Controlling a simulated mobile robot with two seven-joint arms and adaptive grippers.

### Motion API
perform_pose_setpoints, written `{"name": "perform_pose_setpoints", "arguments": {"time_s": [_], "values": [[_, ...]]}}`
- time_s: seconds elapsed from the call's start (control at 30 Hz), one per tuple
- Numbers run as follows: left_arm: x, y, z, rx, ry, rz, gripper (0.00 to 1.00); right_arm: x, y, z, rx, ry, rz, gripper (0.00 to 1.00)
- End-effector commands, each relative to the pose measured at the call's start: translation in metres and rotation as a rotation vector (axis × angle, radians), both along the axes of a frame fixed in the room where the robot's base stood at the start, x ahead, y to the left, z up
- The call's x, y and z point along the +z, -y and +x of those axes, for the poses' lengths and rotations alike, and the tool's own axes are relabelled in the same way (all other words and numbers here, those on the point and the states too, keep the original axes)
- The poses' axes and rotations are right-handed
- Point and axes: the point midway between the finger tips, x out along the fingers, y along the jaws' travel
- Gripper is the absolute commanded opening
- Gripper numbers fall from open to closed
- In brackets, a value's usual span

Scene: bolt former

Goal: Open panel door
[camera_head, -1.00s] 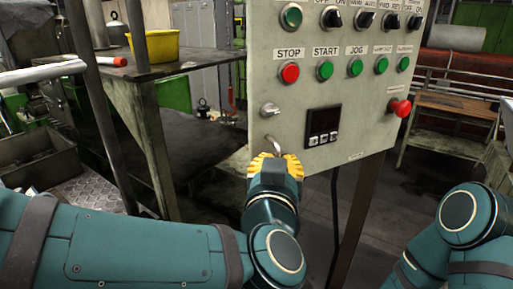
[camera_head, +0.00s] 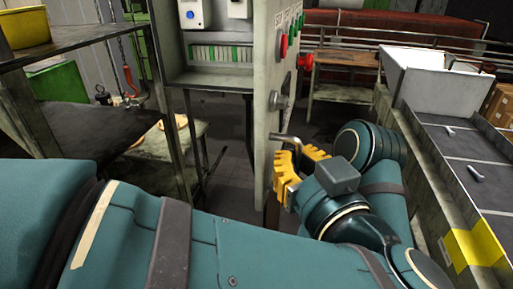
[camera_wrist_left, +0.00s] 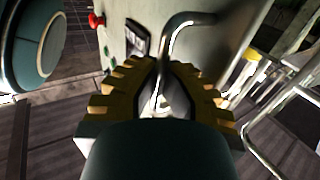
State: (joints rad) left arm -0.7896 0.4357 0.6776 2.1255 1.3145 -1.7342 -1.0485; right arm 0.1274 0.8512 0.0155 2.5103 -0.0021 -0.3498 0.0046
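The panel door (camera_head: 266,90) is grey and stands swung out, seen almost edge-on in the head view, with the cabinet interior (camera_head: 220,54) showing to its left. Its bent metal handle (camera_head: 285,138) sticks out low on the button side. My left gripper (camera_head: 300,160) has yellow ridged fingers and is at the handle. In the left wrist view the handle (camera_wrist_left: 165,50) runs down between the converged fingertips (camera_wrist_left: 165,70), which appear closed around it. The door face (camera_wrist_left: 120,35) lies beyond the fingers. My right gripper is in neither current view.
A metal shelf table (camera_head: 85,42) with a yellow bin (camera_head: 24,27) stands at left. A low bench (camera_head: 185,150) stands beneath the cabinet side. A grey tray bench (camera_head: 470,165) with small metal parts is at right. Open floor (camera_head: 232,165) shows left of the door.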

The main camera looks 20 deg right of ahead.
Motion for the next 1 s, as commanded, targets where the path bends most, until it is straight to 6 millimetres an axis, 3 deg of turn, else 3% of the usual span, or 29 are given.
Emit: {"name": "perform_pose_setpoints", "arguments": {"time_s": [0.47, 0.57, 0.6, 0.87, 1.0], "values": [[0.0, 0.006, -0.004, -0.004, 0.0, 0.0, 0.0, 0.0, 0.0, 0.0, 0.0, 0.0, 0.0, 0.47], [0.0, 0.006, -0.004, -0.004, 0.0, 0.0, 0.32, 0.0, 0.0, 0.0, 0.0, 0.0, 0.0, 0.47], [0.0, 0.006, -0.003, -0.004, 0.0, 0.0, 0.39, 0.0, 0.0, 0.0, 0.0, 0.0, 0.0, 0.47], [0.0, 0.006, -0.004, -0.003, 0.0, -0.001, 0.39, 0.0, 0.0, 0.0, 0.0, 0.0, 0.0, 0.47], [0.001, 0.007, -0.015, -0.005, 0.001, -0.001, 0.39, 0.0, 0.0, 0.0, 0.0, 0.0, 0.0, 0.47]]}}
